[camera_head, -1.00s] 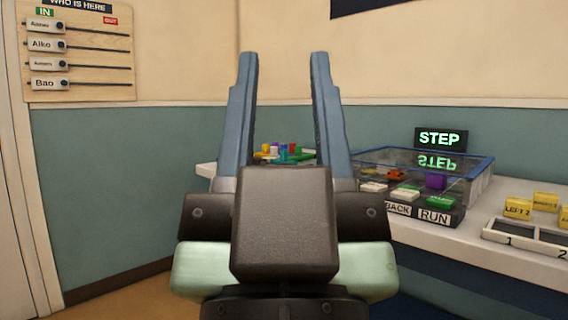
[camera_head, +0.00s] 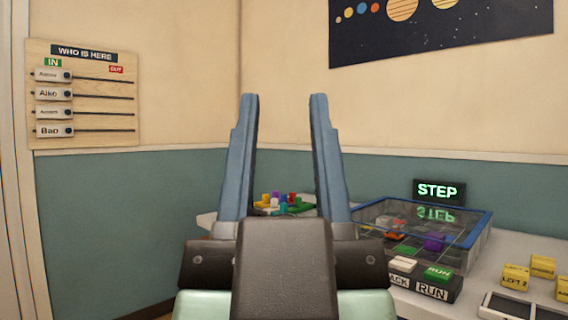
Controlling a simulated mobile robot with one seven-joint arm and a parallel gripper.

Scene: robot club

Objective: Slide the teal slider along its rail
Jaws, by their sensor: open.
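My gripper (camera_head: 284,98) points away from me in the middle of the view, its two blue-grey fingers wide apart with nothing between them. A wooden board (camera_head: 105,84) titled "WHO IS HERE" hangs on the wall at the left. It has several dark horizontal rails, each with a pale name slider with a dark knob, such as the Aiko slider (camera_head: 48,94) and the Bao slider (camera_head: 48,130). All sit at the left end, under the green IN label. No slider on it looks clearly teal. My gripper is right of the board, not touching it.
A white table (camera_head: 515,262) runs along the right. Small coloured pieces (camera_head: 283,207) stand behind my fingers. The wall before the board looks clear.

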